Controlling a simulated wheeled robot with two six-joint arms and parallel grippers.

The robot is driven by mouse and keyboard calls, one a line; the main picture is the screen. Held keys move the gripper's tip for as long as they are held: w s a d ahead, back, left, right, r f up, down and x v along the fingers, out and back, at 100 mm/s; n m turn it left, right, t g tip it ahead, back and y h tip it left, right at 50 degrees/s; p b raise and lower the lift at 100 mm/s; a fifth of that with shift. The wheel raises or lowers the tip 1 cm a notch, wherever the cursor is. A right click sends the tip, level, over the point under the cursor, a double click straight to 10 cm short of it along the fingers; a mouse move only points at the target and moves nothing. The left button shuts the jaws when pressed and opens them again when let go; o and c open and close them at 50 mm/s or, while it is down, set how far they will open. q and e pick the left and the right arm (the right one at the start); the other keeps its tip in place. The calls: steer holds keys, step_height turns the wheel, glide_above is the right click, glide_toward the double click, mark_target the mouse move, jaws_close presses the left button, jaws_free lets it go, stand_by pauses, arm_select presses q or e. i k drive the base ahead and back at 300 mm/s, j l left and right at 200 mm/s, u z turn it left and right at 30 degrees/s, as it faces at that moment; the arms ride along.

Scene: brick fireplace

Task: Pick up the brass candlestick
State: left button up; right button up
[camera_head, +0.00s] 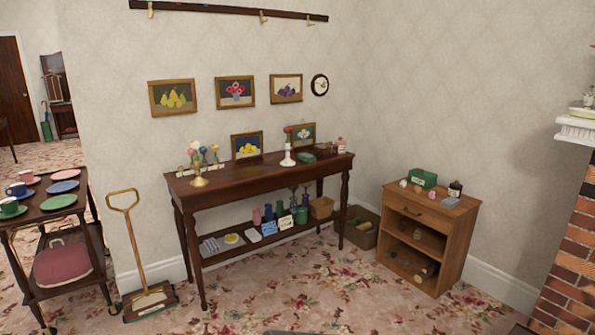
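A small brass candlestick (199,178) stands upright near the left front of the dark wooden console table (262,179). It has a round, wide base and a narrow stem. Flower stems in small holders stand close behind it, so its top partly overlaps them. Neither of my grippers shows in the head view.
A carpet sweeper (150,300) leans at the table's left, near a trolley (90,235) with cups and plates. A low wooden cabinet (440,222) and a cardboard box (361,238) stand to the right. The patterned carpet (330,290) in front is clear.

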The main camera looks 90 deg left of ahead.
mark_target(199, 181)
steer(key=u, duration=0.5)
steer(key=l+u, duration=0.1)
steer(key=u, duration=1.35)
steer(key=k+u, duration=0.1)
steer(key=u, duration=0.9)
steer(key=k+u, duration=0.1)
steer(key=u, duration=0.35)
steer(key=i+l+u, duration=0.2)
steer(key=i+l, duration=1.75)
